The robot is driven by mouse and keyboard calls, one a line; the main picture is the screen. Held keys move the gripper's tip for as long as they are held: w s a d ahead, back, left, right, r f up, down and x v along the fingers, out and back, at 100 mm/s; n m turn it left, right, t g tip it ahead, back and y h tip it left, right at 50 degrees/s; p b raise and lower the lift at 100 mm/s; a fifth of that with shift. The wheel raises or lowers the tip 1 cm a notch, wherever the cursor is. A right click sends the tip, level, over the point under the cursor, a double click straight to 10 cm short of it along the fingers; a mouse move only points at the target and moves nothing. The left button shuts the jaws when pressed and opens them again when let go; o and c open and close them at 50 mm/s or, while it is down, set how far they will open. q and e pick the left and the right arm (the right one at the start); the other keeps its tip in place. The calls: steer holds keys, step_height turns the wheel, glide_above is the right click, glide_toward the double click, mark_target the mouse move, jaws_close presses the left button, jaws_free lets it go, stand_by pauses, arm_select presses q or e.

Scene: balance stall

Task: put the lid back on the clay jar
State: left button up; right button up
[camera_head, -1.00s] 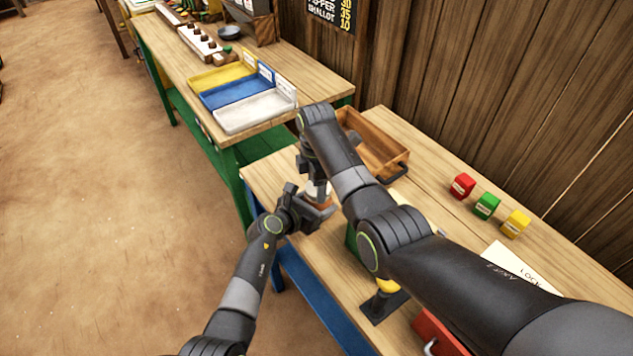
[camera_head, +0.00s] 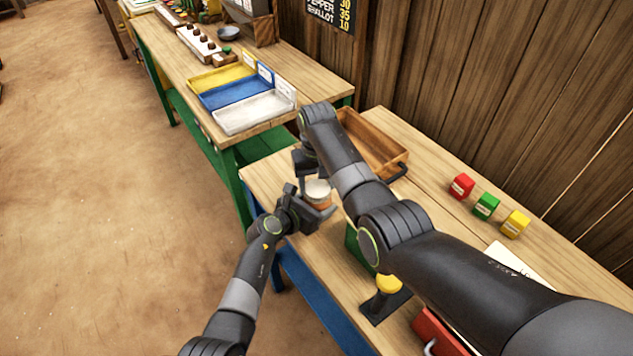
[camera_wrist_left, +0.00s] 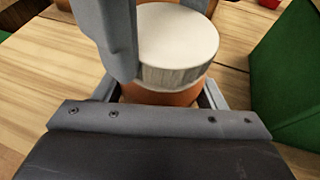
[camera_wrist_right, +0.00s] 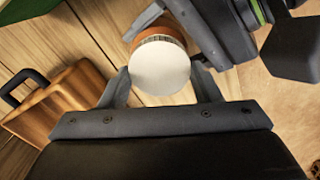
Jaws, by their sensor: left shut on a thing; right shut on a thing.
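The clay jar (camera_wrist_left: 160,93) is orange-brown and upright; my left gripper (camera_head: 312,208) is shut around its body. The pale round lid (camera_wrist_left: 178,38) is on top of the jar, and no gap between them shows in the left wrist view. My right gripper (camera_wrist_right: 158,80) is shut on the lid from above, a finger on either side of it. In the right wrist view the lid (camera_wrist_right: 160,68) covers most of the jar (camera_wrist_right: 155,34). In the head view my right arm partly hides the area around the jar.
A wooden crate (camera_head: 400,160) with a dark handle stands behind the jar. A green box (camera_wrist_left: 290,75) is close beside it. Red (camera_head: 462,186), green (camera_head: 487,206) and yellow (camera_head: 515,224) blocks lie further right. Trays (camera_head: 253,112) stand on the other table.

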steer(key=m, duration=0.8)
steer(key=shift+d, duration=0.1)
steer(key=m, duration=0.7)
steer(key=shift+d+m, duration=0.1)
steer(key=shift+m, duration=0.2)
steer(key=o, duration=1)
steer(key=shift+r, duration=0.1)
step_height(320, 180, up, 12)
steer(key=shift+f, duration=0.1)
